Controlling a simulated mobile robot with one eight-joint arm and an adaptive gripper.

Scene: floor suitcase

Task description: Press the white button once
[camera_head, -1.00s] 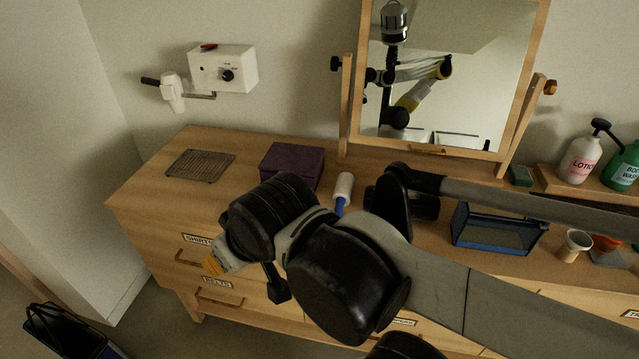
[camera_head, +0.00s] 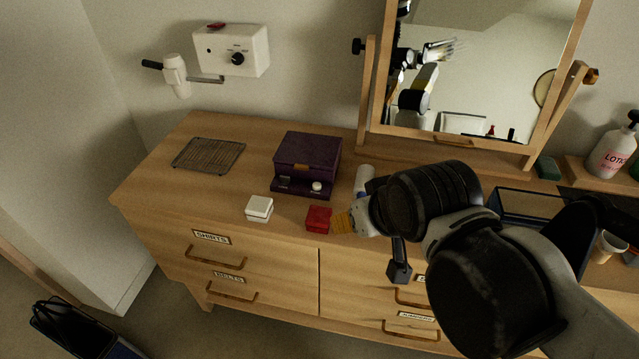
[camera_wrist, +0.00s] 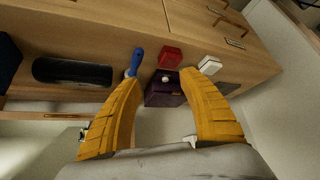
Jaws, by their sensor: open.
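A white square button block (camera_head: 259,208) sits on the dresser top near its front edge, left of a red block (camera_head: 319,218). In the wrist view the white block (camera_wrist: 210,65) lies beyond the right fingertip, beside the red block (camera_wrist: 170,57). A purple box (camera_head: 308,155) behind them has a small white knob on its front ledge. My gripper (camera_head: 343,222) has yellow fingers just right of the red block, apart from the white block. In the wrist view my gripper (camera_wrist: 158,79) is open with nothing between its fingers.
A wire rack (camera_head: 208,155) lies at the left of the dresser top (camera_head: 165,190). A mirror (camera_head: 480,70) rises behind. A hair dryer (camera_head: 176,75) hangs at a wall box (camera_head: 232,50). The dresser top left of the white block is clear.

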